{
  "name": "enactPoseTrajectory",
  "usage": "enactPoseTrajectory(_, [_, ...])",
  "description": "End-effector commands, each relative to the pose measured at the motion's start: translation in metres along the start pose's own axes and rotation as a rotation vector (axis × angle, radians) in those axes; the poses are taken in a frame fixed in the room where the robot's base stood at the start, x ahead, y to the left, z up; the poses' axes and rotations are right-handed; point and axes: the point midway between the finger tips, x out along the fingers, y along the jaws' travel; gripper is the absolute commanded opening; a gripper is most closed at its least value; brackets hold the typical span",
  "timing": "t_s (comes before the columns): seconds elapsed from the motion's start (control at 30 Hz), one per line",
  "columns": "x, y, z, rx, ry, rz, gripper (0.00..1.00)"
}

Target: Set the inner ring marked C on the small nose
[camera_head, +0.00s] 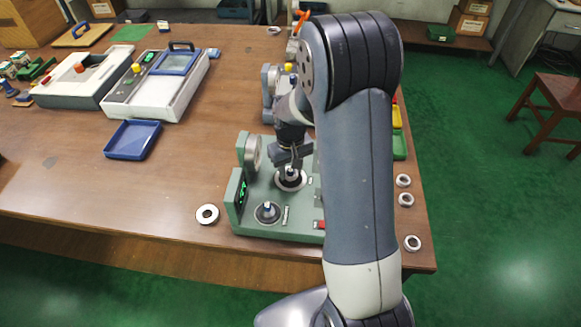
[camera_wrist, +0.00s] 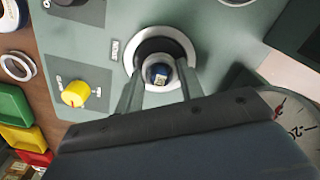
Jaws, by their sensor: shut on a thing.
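My gripper (camera_head: 290,158) points down at the rear of two noses on the green fixture (camera_head: 240,222). In the wrist view its two fingers (camera_wrist: 160,78) stand on either side of the blue-tipped nose (camera_wrist: 160,74). They are shut on a small pale metal ring (camera_wrist: 152,62), which appears to be around the nose; its exact height and seating are hard to tell. No letter C is readable on it. A dark base with a wide silver rim (camera_wrist: 188,48) lies beneath.
A loose ring (camera_head: 207,215) lies left of the fixture. Several rings (camera_head: 404,181) lie along the table's right edge. A yellow knob (camera_wrist: 75,94) and a dial gauge (camera_wrist: 285,118) are near the gripper. A blue tray (camera_head: 133,140) sits left, with bare table around it.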

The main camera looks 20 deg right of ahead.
Motion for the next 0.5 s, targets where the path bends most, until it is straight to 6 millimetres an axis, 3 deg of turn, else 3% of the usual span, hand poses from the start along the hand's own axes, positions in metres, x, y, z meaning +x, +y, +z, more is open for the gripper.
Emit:
enactPoseTrajectory(0.27, [0.0099,0.0000,0.0000,0.000,0.000,0.000,0.13])
enactPoseTrajectory(0.3, [0.0081,0.0000,-0.0001,0.000,0.000,0.000,0.40])
enactPoseTrajectory(0.5, [0.0078,0.0000,0.0000,0.000,0.000,0.000,0.56])
